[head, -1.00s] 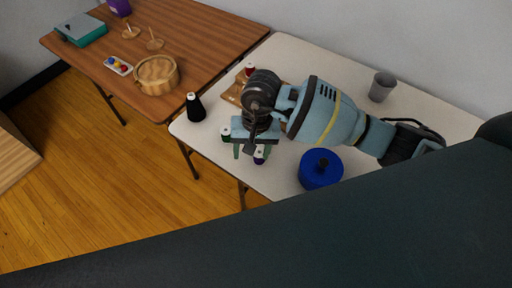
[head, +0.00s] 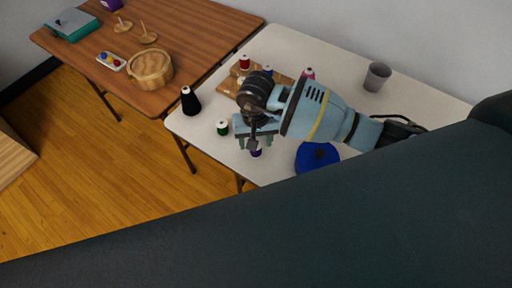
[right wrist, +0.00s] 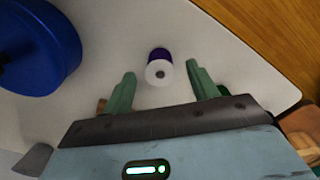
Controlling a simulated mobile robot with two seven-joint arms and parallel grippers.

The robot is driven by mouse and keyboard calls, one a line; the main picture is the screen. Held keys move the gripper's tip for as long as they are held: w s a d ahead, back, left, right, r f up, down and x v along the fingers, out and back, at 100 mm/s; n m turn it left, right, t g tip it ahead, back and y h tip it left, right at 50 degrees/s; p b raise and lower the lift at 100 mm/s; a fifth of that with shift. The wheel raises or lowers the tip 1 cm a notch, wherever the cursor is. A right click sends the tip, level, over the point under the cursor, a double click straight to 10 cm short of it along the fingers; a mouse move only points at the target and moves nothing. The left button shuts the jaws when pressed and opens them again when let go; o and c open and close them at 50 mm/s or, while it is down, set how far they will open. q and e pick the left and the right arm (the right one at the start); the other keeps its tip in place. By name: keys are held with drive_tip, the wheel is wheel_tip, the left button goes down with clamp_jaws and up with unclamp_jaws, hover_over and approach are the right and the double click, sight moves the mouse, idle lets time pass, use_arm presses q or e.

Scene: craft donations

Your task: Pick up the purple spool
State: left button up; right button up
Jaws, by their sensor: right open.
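The purple spool (head: 256,153) stands on the pale table near its front edge, partly hidden by my right gripper in the head view. In the right wrist view the purple spool (right wrist: 159,69) shows its white top and lies in the gap at the fingertips. My right gripper (head: 255,143) is open, its two green fingers (right wrist: 160,75) on either side of the spool in the picture. No contact shows, and I cannot tell how far the tips are above or short of it. My left gripper is not in view.
A blue lidded pot (head: 317,158) stands close to the right. Behind are a wooden rack (head: 229,82) with a red spool (head: 245,62) and a grey cup (head: 377,77).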

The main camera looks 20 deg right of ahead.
drive_tip(key=shift+f, duration=1.35)
drive_tip(key=shift+c, duration=0.3)
drive_tip(key=c, duration=1)
drive_tip(key=shift+r, duration=0.15)
drive_tip(key=shift+w+r, duration=0.1)
drive_tip(key=shift+r, duration=0.45)
wheel_tip(320, 180, up, 2)
drive_tip(key=shift+r, duration=0.2)
use_arm(q)
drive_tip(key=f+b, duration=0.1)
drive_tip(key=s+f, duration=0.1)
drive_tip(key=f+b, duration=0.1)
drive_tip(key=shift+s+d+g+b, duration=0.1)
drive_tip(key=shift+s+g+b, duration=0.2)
drive_tip(key=shift+b, duration=0.05)
use_arm(e)
drive_tip(key=s+a, duration=0.3)
drive_tip(key=a, duration=0.4)
drive_tip(key=s+a+r, duration=0.1)
drive_tip(key=s+a, duration=0.2)
drive_tip(key=a, duration=0.4)
drive_tip(key=shift+s+a+r, duration=0.15)
drive_tip(key=shift+s+a, duration=0.05)
drive_tip(key=shift+a, duration=0.2)
